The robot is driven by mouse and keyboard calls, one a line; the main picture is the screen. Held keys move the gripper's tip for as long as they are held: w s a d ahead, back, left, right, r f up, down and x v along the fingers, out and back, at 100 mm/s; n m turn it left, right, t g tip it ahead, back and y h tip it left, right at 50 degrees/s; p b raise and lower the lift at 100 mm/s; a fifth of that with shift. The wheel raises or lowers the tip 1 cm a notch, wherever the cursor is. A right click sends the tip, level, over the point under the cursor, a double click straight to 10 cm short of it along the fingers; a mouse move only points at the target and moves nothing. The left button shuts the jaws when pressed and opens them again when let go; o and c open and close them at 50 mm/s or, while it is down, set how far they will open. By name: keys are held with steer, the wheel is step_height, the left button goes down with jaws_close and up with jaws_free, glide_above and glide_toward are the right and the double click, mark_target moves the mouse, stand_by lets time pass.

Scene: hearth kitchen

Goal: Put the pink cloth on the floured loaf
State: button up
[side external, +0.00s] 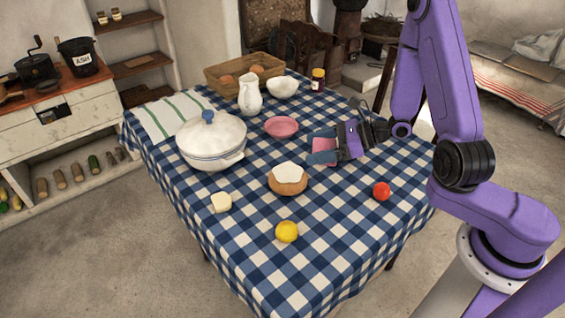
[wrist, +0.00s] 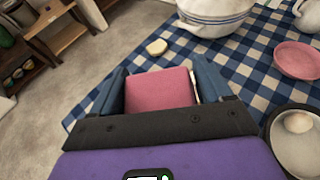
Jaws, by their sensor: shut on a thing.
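The pink cloth (side external: 324,146) is a small folded pad between the two blue fingers of my gripper (side external: 322,147). It also shows in the wrist view (wrist: 158,89), filling the space between the fingers. My gripper is shut on it and holds it above the table, to the right of and behind the floured loaf in the side view. The floured loaf (side external: 288,181), brown with a white top, sits on the checked cloth near the table's middle. The pink cloth is apart from it. In the wrist view I cannot make out the loaf; the held cloth may hide it.
A white lidded pot (side external: 211,142), pink dish (side external: 281,126), jug (side external: 250,94), bowl (side external: 283,88) and basket (side external: 222,79) stand behind. A pale yellow block (side external: 221,202), lemon (side external: 287,232) and tomato (side external: 382,191) lie nearer. A dark-rimmed round thing (wrist: 298,151) shows at the wrist view's right.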

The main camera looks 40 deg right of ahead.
steer(key=shift+w+f, duration=0.65)
steer(key=shift+w, duration=0.65)
glide_above(282, 170)
step_height(282, 170, down, 8)
steer(key=shift+s+f, duration=0.1)
steer(key=shift+f, duration=1.45)
steer(key=shift+f, duration=0.1)
steer(key=o, duration=1)
steer(key=shift+c, duration=0.2)
